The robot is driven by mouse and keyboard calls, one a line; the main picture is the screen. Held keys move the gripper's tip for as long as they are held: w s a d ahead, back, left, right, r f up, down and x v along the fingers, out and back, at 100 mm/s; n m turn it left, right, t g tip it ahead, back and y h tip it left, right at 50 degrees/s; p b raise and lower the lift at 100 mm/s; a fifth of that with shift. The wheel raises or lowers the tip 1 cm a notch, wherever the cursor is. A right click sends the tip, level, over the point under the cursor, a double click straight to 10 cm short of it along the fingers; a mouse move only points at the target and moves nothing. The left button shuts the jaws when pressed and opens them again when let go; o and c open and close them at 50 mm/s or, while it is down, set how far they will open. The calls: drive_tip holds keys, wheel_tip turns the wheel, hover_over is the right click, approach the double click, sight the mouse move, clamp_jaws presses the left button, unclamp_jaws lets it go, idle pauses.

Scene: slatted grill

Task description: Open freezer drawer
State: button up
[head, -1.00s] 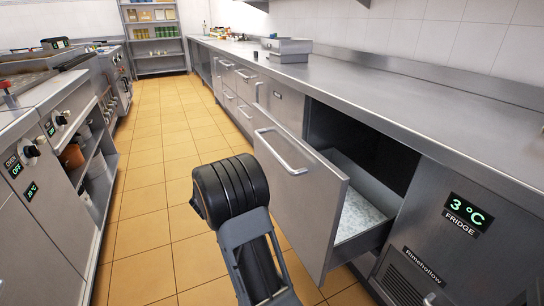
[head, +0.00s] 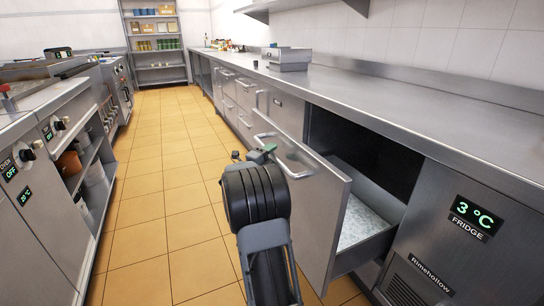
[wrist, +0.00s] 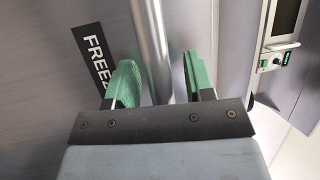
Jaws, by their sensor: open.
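The freezer drawer (head: 325,205) is pulled well out from under the right counter, with a pale, frosty-looking interior (head: 362,222). Its bar handle (head: 287,152) runs across the upper front. My gripper (head: 262,152) is at the handle's left end in the head view, partly hidden behind my own arm. In the wrist view, my gripper (wrist: 157,82) is open, its green fingers on either side of the handle (wrist: 152,40). A gap shows at the right finger; contact at the left is unclear. A black label reading "FREEZ" (wrist: 93,55) is left of the handle, partly cut off.
A fridge unit (head: 450,235) showing 3 °C is right of the drawer. Several closed drawers (head: 240,95) line the counter farther back. Ovens (head: 35,190) stand on the left. The tiled aisle (head: 165,180) between is clear.

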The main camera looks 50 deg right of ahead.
drive_tip(key=shift+c, duration=0.4)
clamp_jaws()
drive_tip(key=shift+r, duration=0.1)
